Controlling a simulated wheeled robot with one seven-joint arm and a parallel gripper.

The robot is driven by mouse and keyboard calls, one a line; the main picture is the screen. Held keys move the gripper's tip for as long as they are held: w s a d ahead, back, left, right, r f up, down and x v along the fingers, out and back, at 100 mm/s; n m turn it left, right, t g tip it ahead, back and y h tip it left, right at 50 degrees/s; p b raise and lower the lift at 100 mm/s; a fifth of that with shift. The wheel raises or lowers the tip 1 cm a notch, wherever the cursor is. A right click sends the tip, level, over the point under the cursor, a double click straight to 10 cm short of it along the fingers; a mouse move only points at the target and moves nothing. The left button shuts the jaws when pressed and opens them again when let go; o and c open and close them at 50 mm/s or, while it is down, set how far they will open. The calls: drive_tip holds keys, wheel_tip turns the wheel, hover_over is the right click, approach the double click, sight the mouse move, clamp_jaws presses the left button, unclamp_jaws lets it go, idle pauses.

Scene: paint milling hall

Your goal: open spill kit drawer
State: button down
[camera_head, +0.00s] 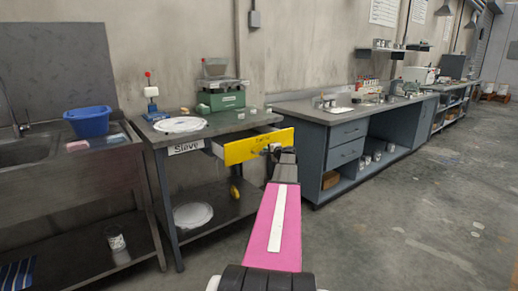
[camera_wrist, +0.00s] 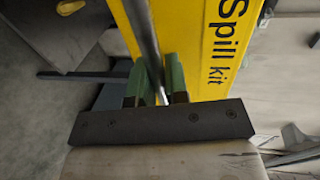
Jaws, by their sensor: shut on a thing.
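The spill kit drawer has a yellow front (camera_head: 243,151) and sits under the top of the dark metal table marked "Sieve". It stands partly out, with its grey side showing behind the front. In the wrist view the yellow front (camera_wrist: 190,25) carries the black words "Spill kit". A round metal bar handle (camera_wrist: 143,32) runs along it. My gripper (camera_wrist: 160,82) has its green fingers on either side of this bar and is shut on it. In the head view my gripper (camera_head: 270,150) is at the drawer front, and my arm hides part of it.
The table (camera_head: 160,137) bears a green machine (camera_head: 222,101) and a white dish (camera_head: 180,124). A sink bench with a blue basin (camera_head: 88,122) stands left. A grey-blue workbench (camera_head: 313,148) stands close on the right. The floor (camera_head: 400,225) at front right is clear.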

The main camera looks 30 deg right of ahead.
drive_tip(key=f+v, duration=0.3)
drive_tip(key=v, duration=1.3)
drive_tip(key=shift+s, duration=0.45)
drive_tip(key=shift+f, duration=0.1)
drive_tip(key=c, duration=1.2)
unclamp_jaws()
drive_tip(key=shift+o, duration=0.2)
drive_tip(key=a+v, duration=0.1)
drive_tip(key=v, duration=0.9)
drive_tip(key=shift+s+d, duration=0.35)
drive_tip(key=shift+d, duration=0.1)
